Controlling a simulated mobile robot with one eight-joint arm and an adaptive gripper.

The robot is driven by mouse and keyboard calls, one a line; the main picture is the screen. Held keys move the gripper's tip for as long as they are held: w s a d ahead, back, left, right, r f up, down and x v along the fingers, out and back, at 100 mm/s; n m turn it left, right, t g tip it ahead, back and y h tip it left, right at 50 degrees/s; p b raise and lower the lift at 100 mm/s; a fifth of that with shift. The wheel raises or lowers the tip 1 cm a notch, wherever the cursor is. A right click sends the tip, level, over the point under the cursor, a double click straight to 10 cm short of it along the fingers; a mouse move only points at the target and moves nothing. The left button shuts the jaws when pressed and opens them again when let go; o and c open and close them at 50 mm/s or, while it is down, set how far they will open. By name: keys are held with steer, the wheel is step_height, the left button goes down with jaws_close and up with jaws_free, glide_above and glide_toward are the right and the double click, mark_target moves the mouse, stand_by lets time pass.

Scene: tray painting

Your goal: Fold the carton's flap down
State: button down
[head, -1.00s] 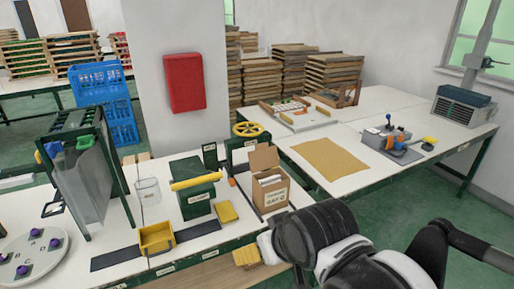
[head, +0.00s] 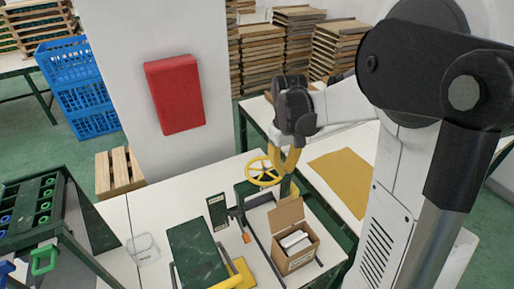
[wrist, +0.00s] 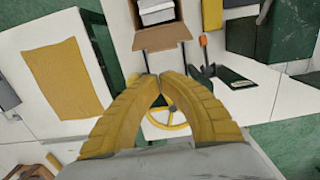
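The brown cardboard carton (head: 291,260) stands on the white table, with white boxes (head: 294,241) inside. Its one visible raised flap (head: 286,213) stands up on the far side. In the wrist view the carton (wrist: 181,12) is at the top edge, partly cut off, with the flap (wrist: 162,38) towards my gripper. My gripper (head: 289,172) has yellow fingers pointing down above and behind the carton, apart from the flap. In the wrist view its fingertips (wrist: 158,79) come together with nothing between them.
A yellow handwheel (head: 263,171) stands beside my gripper, close to the carton. A dark green box (head: 197,251) is left of the carton. A tan sheet (head: 343,178) lies on the table to the right. A red wall box (head: 175,94) hangs on the pillar.

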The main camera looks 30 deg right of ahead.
steer(key=b, duration=0.3)
glide_toward(286, 213)
steer(key=w+d+f, duration=0.1)
steer(key=w+f, duration=0.3)
steer(key=f, duration=0.1)
steer(key=shift+d, duration=0.15)
